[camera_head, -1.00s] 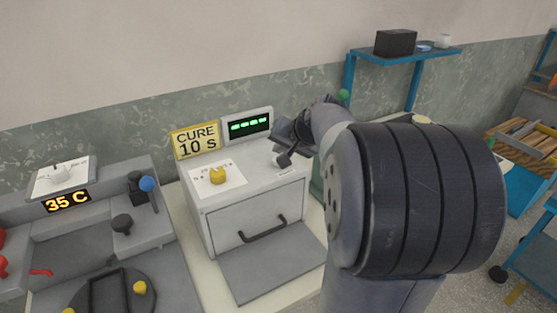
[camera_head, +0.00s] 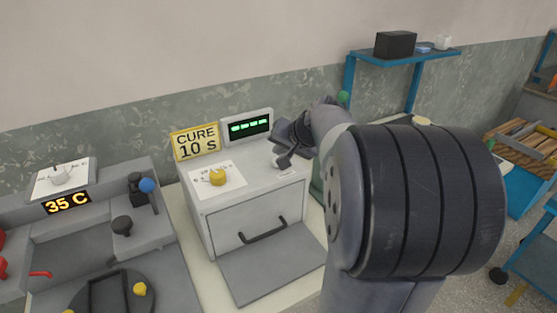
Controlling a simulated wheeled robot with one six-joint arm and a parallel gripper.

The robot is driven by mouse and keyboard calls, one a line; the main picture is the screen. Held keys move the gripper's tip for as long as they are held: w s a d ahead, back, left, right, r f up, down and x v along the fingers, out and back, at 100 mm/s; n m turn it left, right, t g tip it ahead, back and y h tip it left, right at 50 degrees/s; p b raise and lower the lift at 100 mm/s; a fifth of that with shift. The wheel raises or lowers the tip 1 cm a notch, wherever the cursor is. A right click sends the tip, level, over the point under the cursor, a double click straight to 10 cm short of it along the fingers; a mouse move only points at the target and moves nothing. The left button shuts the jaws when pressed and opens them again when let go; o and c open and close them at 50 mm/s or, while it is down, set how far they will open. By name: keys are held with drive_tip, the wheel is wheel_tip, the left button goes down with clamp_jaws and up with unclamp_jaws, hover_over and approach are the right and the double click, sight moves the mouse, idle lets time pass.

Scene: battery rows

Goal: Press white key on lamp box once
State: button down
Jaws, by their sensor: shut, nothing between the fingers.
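The lamp box (camera_head: 225,215) is a pale box with a drawer-like front and a dark handle. A yellow knob (camera_head: 217,177) sits on a white dial card on its top. My gripper (camera_head: 283,162) is shut and empty, at the right part of the box top, just behind a small label (camera_head: 290,174). I cannot make out the white key; the fingertips may cover it. Whether they touch the top is not clear.
A yellow "CURE 10 S" sign (camera_head: 196,142) stands behind the box. A grey unit reading 35 C (camera_head: 66,202), with knobs and a blue-tipped lever, is at the left. A blue shelf (camera_head: 420,54) with a black box is behind my arm, which hides much of the right side.

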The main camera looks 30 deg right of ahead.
idle(0.7)
drive_tip(key=shift+f+b, duration=0.45)
drive_tip(key=shift+b, duration=0.1)
drive_tip(key=shift+f+b, duration=0.5)
idle(0.4)
drive_tip(key=shift+r, duration=0.1)
idle(0.3)
drive_tip(key=shift+r+p, duration=0.7)
drive_tip(key=shift+r, duration=0.15)
drive_tip(key=shift+r+p, duration=1.95)
drive_tip(key=shift+r, duration=0.6)
drive_tip(key=shift+f, duration=0.15)
